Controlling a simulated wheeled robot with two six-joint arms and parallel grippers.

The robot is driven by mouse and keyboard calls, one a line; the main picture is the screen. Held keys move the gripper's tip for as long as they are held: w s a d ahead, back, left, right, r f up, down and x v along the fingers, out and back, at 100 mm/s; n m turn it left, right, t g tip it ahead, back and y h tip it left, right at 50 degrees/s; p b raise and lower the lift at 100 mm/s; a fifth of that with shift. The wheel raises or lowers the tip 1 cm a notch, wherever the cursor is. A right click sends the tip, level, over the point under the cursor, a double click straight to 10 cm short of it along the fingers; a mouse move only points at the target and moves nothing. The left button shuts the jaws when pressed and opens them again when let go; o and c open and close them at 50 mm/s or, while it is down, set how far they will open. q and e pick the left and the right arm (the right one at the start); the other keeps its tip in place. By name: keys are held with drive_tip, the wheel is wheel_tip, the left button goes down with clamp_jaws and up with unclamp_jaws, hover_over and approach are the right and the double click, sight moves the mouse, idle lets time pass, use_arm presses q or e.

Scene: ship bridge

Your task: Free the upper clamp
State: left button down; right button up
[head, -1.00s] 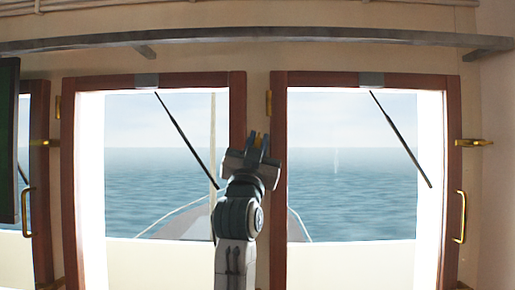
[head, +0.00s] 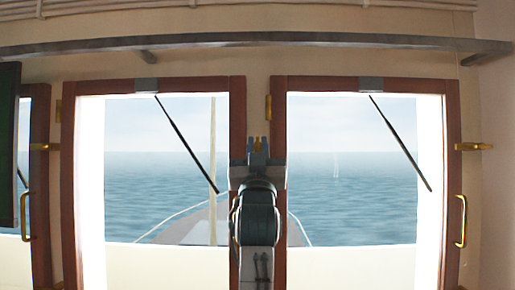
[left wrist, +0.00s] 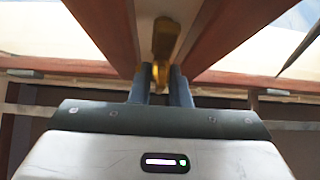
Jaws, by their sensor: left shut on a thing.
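My left gripper (head: 258,144) is raised at the wall strip between the two front windows. It is shut on a brass clamp (head: 258,150), which shows small between the fingers. In the left wrist view the brass clamp (left wrist: 165,40) stands out past the fingertips, and its lower part sits between the two dark fingers (left wrist: 160,74). The fingers hide part of the clamp, so I cannot tell exactly how it lies against the frame. My right gripper is not in view.
The left window (head: 238,110) and right window (head: 279,110) have red-brown wooden frames. Another brass clamp (head: 472,146) and a brass handle (head: 460,218) are at the far right. A brass hinge (head: 268,107) is just above my gripper. A grey rail (head: 300,40) runs overhead.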

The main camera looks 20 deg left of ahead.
use_arm(q)
drive_tip(key=c, duration=1.4)
unclamp_jaws()
drive_tip(key=shift+o, duration=0.2)
drive_tip(key=b+v, duration=0.8)
drive_tip(key=v, duration=0.2)
drive_tip(key=shift+s+f, duration=0.2)
drive_tip(key=shift+f, duration=0.1)
drive_tip(key=shift+d, duration=0.1)
